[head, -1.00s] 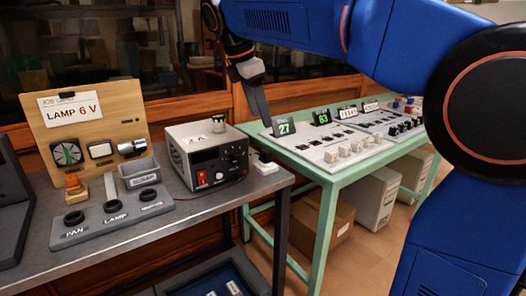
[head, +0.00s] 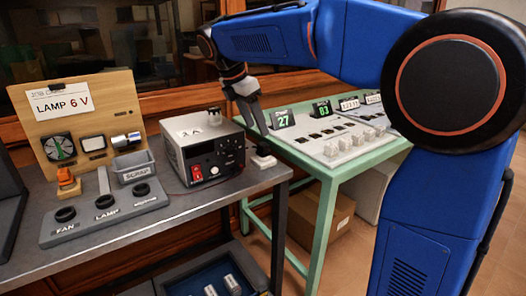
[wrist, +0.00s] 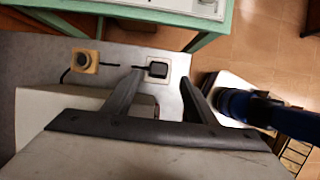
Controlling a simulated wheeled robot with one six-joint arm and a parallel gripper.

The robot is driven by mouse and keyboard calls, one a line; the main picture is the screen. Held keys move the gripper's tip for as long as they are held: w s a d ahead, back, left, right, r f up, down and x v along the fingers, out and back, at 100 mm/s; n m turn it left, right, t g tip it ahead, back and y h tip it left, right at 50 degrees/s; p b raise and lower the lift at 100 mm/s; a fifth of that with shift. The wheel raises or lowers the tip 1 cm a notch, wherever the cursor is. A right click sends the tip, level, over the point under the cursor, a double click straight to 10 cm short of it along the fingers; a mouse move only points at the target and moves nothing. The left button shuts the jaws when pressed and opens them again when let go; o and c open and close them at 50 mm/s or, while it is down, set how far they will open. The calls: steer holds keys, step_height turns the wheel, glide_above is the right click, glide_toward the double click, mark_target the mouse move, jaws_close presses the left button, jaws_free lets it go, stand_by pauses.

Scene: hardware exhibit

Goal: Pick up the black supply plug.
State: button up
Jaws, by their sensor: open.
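The black supply plug (wrist: 158,69) sits on a small white base on the grey bench, beside the power supply. In the wrist view it lies between my two fingertips, close to the left one. In the head view the white base (head: 263,162) shows right of the power supply, and my fingers partly hide the plug. My gripper (head: 264,136) is open and points down just above the plug. In the wrist view my gripper (wrist: 162,78) has nothing held between its fingers. I cannot tell the exact height gap.
The power supply (head: 205,155) stands close beside my gripper. A wooden block with a round grey socket (wrist: 85,61) lies near the plug in the wrist view. The green table (head: 345,170) with its panel is at the right.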

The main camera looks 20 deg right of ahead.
mark_target(263, 144)
steer(key=shift+x, duration=3.45)
steer(key=shift+a, duration=0.15)
steer(key=c, duration=1.2)
